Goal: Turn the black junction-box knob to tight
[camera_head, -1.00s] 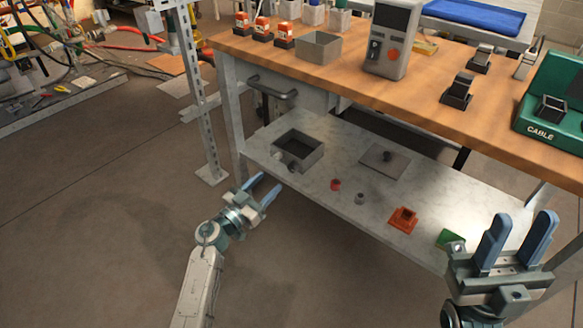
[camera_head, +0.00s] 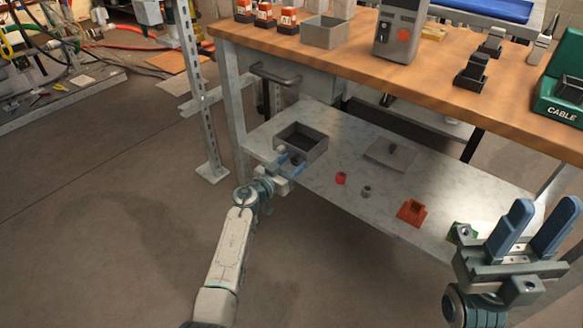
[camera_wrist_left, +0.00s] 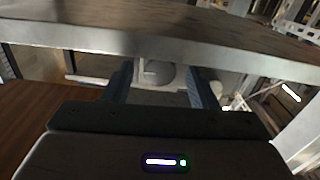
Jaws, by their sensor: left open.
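A grey open-topped junction box (camera_head: 314,143) sits on the lower shelf. In the earlier head view a pale and a dark round fitting show on its front; my left gripper now covers most of that area, so I cannot make out the black knob there. My left gripper (camera_head: 292,160) is open, with its blue fingers at the box's front; I cannot tell whether they touch it. In the left wrist view, a pale rounded part (camera_wrist_left: 158,74) shows between the two open fingers (camera_wrist_left: 155,85). My right gripper (camera_head: 546,212) is open and empty at the right.
The wooden bench top (camera_head: 350,75) overhangs the shelf.

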